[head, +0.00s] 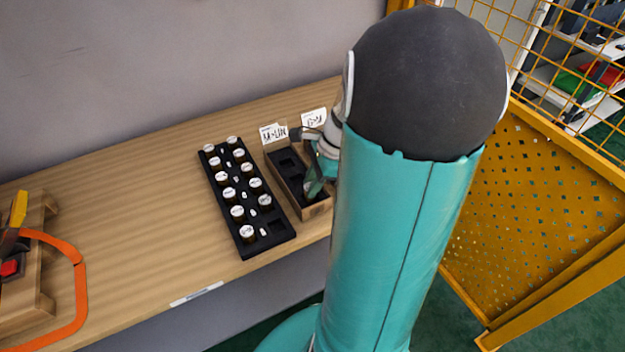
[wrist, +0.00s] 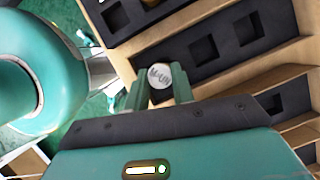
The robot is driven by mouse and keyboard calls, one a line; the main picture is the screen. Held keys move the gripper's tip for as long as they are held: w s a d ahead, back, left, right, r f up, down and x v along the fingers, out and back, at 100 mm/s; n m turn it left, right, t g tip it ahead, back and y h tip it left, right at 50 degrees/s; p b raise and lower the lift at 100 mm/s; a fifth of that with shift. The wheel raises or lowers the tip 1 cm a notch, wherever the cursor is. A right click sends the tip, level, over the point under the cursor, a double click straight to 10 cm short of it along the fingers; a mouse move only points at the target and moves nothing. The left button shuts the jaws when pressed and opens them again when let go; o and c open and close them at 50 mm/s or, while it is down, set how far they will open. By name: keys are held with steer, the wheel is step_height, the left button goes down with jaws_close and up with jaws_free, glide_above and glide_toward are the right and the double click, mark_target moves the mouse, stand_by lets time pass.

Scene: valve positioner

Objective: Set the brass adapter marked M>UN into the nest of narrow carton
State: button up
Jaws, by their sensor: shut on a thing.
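The brass adapter (wrist: 160,75) shows in the wrist view as a round pale top with dark lettering that looks like M>UN. My gripper (wrist: 158,92) is shut on it, one green finger on each side. In the head view my gripper (head: 316,180) is over the near part of the narrow carton (head: 316,211), partly hidden by my arm. The carton has cardboard walls and a black insert with square nests. In the wrist view an empty nest (wrist: 204,48) lies just beyond the adapter, to the right. The height of the adapter over the insert is hard to tell.
A black tray (head: 275,239) with several white-topped adapters stands left of the carton. Lettered cards (head: 273,134) stand at the carton's far end. A wooden stand with an orange frame (head: 78,290) is at far left. The table between is clear. A yellow mesh guard (head: 545,190) stands right.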

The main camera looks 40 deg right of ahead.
steer(key=shift+f, duration=0.55)
steer(key=o, duration=1.1)
steer(key=shift+r, duration=0.1)
steer(key=v, duration=1.3)
steer(key=shift+s+r, duration=0.1)
steer(key=shift+r, duration=0.3)
